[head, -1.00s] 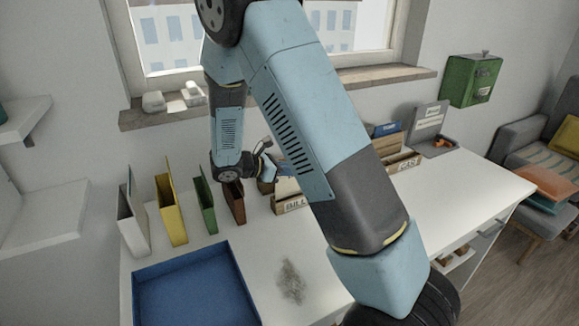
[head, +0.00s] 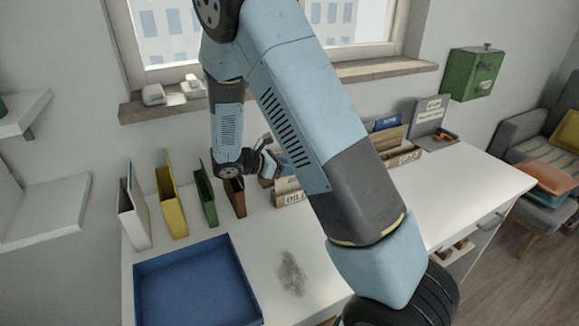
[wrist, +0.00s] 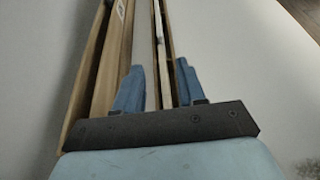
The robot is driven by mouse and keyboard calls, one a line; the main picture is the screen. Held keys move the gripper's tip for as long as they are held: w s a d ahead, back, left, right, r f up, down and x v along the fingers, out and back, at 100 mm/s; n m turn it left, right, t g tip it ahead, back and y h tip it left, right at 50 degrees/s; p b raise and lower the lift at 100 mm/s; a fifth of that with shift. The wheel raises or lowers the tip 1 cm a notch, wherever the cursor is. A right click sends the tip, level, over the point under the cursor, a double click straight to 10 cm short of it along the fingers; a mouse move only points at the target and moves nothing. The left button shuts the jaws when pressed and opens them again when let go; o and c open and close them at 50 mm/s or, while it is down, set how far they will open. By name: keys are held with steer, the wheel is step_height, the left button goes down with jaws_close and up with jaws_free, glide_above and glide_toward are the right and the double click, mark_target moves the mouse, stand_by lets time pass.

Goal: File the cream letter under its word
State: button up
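My gripper (head: 272,165) is over the wooden letter holder marked with a word starting "BILL" (head: 292,198), partly hidden behind my own arm. In the wrist view its two blue fingers (wrist: 158,82) stand apart, on either side of thin upright pale and wooden edges (wrist: 160,45). I see a gap between the fingers and no clear grip. A second wooden holder, labelled "GAS" (head: 408,158), stands farther right. I cannot pick out the cream letter with certainty; my arm hides much of the holders.
A blue tray (head: 195,285) lies at the desk's front left. White, yellow (head: 172,205), green (head: 206,200) and brown (head: 234,197) binders stand behind it. A grey stand (head: 432,118) is at the back right. The desk's right part (head: 465,190) is clear.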

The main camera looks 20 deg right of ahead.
steer(key=v, duration=1.4)
steer(key=shift+d, duration=0.1)
steer(key=s+d+r+m+g+y, duration=0.3)
steer(key=s+d+r+m+y, duration=0.4)
steer(key=s+d+r+m, duration=0.4)
steer(key=s+d+r+m+t+y, duration=0.2)
steer(key=s+r+m+t+y, duration=0.1)
steer(key=s, duration=0.4)
steer(key=s+d+r+m+t+y, duration=0.2)
steer(key=s+r+m+t+y, duration=0.1)
steer(key=s+r+m, duration=0.3)
steer(key=shift+s, duration=1)
steer(key=shift+s+r, duration=0.1)
